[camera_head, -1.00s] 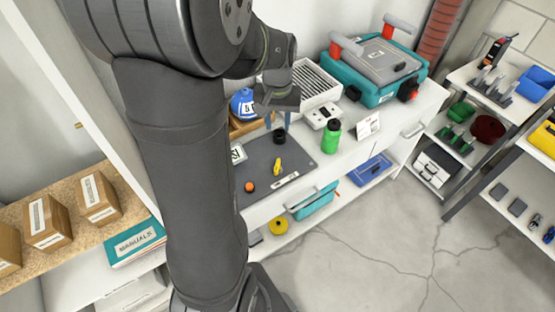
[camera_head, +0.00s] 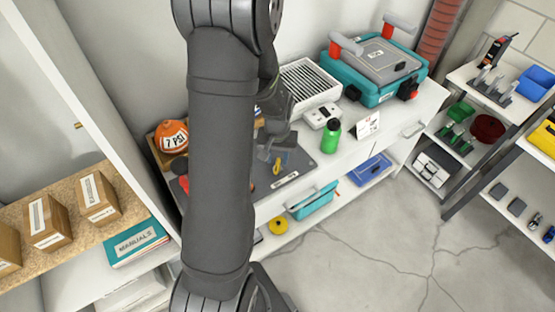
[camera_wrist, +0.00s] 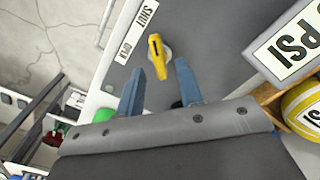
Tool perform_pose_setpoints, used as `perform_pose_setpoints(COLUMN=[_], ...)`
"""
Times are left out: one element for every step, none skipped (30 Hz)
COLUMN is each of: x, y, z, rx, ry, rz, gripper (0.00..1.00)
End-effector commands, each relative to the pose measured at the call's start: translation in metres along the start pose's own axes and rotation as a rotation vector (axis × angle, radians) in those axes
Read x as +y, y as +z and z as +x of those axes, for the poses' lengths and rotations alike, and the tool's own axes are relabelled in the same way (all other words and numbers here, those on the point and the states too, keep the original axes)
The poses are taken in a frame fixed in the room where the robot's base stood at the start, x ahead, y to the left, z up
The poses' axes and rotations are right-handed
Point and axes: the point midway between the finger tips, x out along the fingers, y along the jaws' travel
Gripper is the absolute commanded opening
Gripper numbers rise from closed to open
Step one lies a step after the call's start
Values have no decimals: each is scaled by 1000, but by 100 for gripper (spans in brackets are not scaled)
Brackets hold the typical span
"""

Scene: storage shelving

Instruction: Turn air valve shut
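The yellow valve handle (camera_wrist: 156,58) sits on a grey panel (camera_wrist: 200,25) in the wrist view, upright in the picture with a pale round base beside it. A white label strip (camera_wrist: 125,50) reading "SHUT" and what looks like "OPEN" lies left of it. My gripper (camera_wrist: 160,66) is open, its two blue-grey fingers pointing at the panel on either side of the handle's near end. I cannot tell whether they touch it. In the camera_head view my gripper (camera_head: 270,158) is low over the panel; a bit of yellow handle (camera_head: 284,157) shows beside it.
An orange ball marked "7 PSI" (camera_head: 172,136) stands at the panel's left. A green bottle (camera_head: 331,137), a white vented box (camera_head: 308,82) and a teal case (camera_head: 374,78) stand to the right and behind. My arm hides part of the panel.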

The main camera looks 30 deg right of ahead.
Motion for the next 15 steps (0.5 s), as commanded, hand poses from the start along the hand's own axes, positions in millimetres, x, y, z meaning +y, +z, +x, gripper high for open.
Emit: perform_pose_setpoints(x=[0,0,0,0,0,0,0,0,0,0,0,0,0,0,0], y=[0,0,0,0,0,0,0,0,0,0,0,0,0,0,0], z=[6,8,12,13,15,16,17,17,18,18,18,18,18,18,18], rx=[-2,-1,-1,-1,-1,-1,0,0,1,1,1,1,1,1,1], ry=[0,0,0,0,0,0,0,0,0,0,0,0,0,0,0], rz=[0,0,0,0,0,0,0,0,0,0,0,0,0,0,0], gripper=[34,34,34,34,34,34,34,34,34,34,34,34,34,34,34])
